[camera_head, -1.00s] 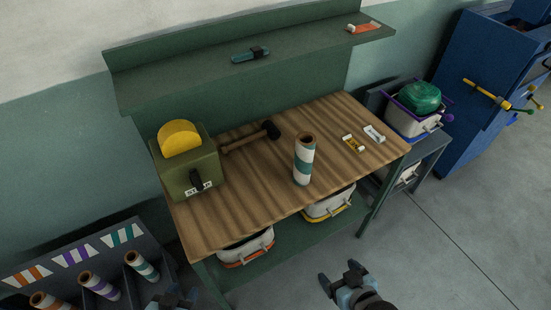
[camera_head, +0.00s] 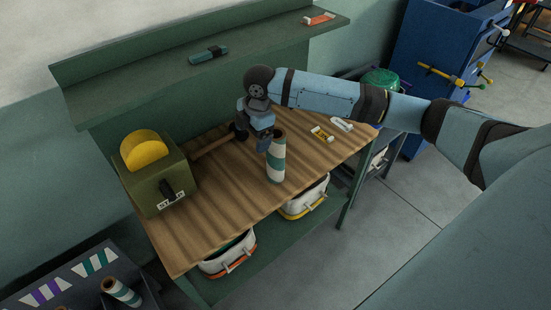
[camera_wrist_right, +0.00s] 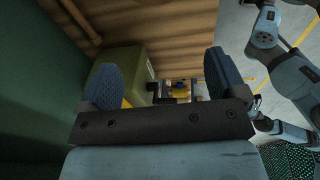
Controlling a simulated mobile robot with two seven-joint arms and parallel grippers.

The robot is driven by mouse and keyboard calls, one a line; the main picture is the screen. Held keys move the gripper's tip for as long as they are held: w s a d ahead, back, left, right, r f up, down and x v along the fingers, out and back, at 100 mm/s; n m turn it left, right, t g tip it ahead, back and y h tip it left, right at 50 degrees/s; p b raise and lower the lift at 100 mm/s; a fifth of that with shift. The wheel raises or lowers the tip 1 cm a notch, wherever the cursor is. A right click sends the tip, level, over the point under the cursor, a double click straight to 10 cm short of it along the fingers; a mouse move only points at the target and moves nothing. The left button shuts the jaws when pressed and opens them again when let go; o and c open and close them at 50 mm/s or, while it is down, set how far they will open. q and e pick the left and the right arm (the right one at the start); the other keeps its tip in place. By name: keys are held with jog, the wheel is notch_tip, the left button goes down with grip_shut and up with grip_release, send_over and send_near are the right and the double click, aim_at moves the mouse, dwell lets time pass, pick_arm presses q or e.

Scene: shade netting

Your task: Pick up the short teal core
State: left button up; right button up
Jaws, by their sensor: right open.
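A core with teal and white bands (camera_head: 276,163) stands upright on the wooden workbench in the head view. Another teal-banded core (camera_head: 123,292) leans in the rack at the lower left; I cannot tell for certain which is the short one. My right gripper (camera_head: 263,143) hangs over the bench, just left of the standing core's top in the picture; I cannot tell whether they touch. In the right wrist view the right gripper's fingers (camera_wrist_right: 163,80) are apart with nothing held, and I make out no core between them. My left gripper is not visible.
The bench (camera_head: 215,222) also carries a green box (camera_head: 160,185) with a yellow disc, a mallet (camera_head: 213,146) partly behind my gripper, and small yellow and white items (camera_head: 322,134) at right. A green shelf (camera_head: 150,85) runs behind. Bins (camera_head: 228,256) sit below.

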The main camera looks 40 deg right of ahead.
aim_at(276, 141)
jog(key=d+r+n+g+h, duration=0.1)
jog(key=d+r, duration=0.5)
jog(key=d, duration=0.1)
jog(key=f+p, duration=0.1)
jog(key=f, duration=1.2)
jog(key=shift+d, duration=0.2)
jog(key=c, duration=1.4)
